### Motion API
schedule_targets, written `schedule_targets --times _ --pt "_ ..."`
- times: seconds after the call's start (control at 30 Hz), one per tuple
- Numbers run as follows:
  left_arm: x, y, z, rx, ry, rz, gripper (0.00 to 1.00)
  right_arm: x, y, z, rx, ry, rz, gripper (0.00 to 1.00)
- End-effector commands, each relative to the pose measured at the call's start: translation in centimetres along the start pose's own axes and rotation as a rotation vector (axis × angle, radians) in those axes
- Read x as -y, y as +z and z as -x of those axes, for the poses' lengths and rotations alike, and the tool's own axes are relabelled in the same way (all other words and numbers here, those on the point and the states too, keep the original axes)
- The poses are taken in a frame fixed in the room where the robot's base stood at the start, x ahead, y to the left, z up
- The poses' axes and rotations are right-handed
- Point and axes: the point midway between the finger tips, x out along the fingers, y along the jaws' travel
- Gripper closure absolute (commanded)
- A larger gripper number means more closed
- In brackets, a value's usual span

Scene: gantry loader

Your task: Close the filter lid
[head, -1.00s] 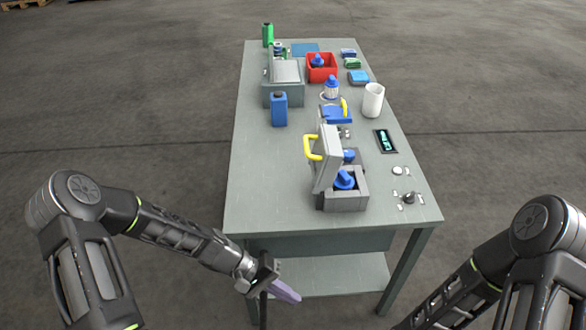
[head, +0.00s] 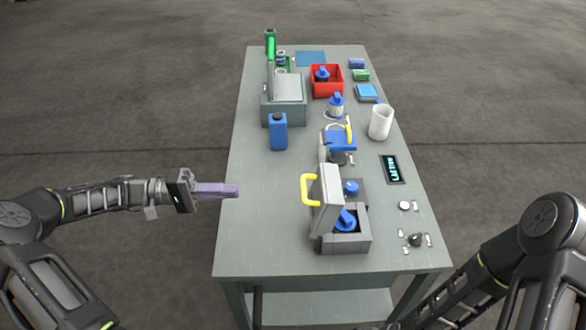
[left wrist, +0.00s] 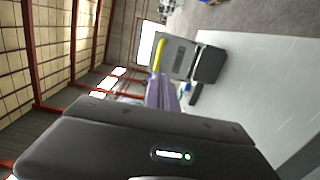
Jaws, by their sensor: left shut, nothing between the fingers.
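The filter box (head: 354,240) is a grey housing near the front of the table, with blue-capped filters (head: 346,220) inside. Its grey lid (head: 327,200) stands upright, open, on the left side of the box, with a yellow handle (head: 306,190) on its outer face. In the left wrist view the lid (left wrist: 178,55) and the yellow handle (left wrist: 158,54) show ahead of the fingers. My left gripper (head: 236,191) is shut and empty, its purple fingers over the table's left edge, left of the handle and apart from it. My right gripper is out of view.
A small display (head: 393,169) lies right of the box, with small parts (head: 415,240) nearer the front. A blue bottle (head: 278,132), a white cup (head: 380,122), a red bin (head: 326,82) and a grey case (head: 284,110) stand farther back. The table's front left is clear.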

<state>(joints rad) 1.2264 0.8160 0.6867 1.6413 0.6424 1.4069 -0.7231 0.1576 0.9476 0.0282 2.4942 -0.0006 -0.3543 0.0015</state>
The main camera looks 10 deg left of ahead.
Motion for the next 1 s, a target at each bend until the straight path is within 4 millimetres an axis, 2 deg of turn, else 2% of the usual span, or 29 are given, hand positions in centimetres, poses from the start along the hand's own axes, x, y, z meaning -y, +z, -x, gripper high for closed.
schedule_targets --times 0.37,0.57,0.77,1.0 --pt "-0.1 0.0 0.1 0.0 0.003 -0.002 1.0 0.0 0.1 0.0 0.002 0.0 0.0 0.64" --pt "-0.1 0.1 -0.8 0.004 0.002 -0.001 1.0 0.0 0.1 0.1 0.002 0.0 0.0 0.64" --pt "-0.3 0.1 -3.2 0.003 0.003 0.0 1.0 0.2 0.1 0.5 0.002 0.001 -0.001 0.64" --pt "-0.5 0.1 -8.0 0.004 0.005 0.001 1.0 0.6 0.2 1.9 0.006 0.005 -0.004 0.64"
